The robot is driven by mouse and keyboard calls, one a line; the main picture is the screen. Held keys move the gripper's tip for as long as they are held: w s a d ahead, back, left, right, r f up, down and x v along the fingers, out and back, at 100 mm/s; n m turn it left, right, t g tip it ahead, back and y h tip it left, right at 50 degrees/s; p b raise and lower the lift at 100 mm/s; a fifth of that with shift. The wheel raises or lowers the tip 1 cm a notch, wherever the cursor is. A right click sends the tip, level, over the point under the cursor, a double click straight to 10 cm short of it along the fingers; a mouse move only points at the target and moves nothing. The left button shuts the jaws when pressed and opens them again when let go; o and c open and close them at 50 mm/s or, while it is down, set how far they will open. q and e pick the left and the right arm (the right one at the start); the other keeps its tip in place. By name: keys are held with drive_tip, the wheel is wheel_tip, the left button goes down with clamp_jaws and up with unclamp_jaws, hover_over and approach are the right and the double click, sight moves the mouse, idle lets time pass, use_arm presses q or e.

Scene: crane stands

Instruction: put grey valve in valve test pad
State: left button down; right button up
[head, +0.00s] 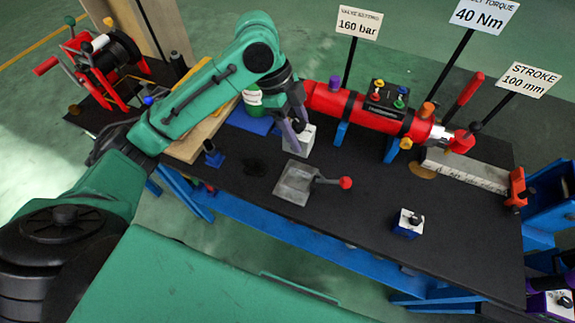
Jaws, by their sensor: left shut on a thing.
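My left gripper (292,131) reaches down over the black bench top and is shut on the grey valve (298,143), a small pale block with a dark knob on top. The gripper fingers cover part of it. The valve is just behind a flat grey plate with a red-balled lever (292,190), which looks like the valve test pad. The plate's top looks empty. I cannot tell whether the valve touches the bench. My right gripper is not in view.
A blue-and-white valve block (408,223) stands on the bench (350,215) at front right. A red cylinder (335,103) on blue supports lies behind, with sign posts beyond. A blue post (212,155) and a wooden board (200,135) are at left. A grey bar (465,170) lies at right.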

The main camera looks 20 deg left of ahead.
use_arm(q)
wheel_tip(320, 180, down, 16)
drive_tip(key=shift+d+f+p, duration=0.15)
drive_tip(key=shift+f+p, duration=0.05)
drive_tip(key=shift+p, duration=0.5)
drive_tip(key=shift+f, duration=0.15)
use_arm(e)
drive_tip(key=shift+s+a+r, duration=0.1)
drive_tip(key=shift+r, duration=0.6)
use_arm(q)
drive_tip(key=shift+f, duration=0.1)
drive_tip(key=shift+c, duration=0.6)
unclamp_jaws()
drive_tip(key=shift+s, duration=0.1)
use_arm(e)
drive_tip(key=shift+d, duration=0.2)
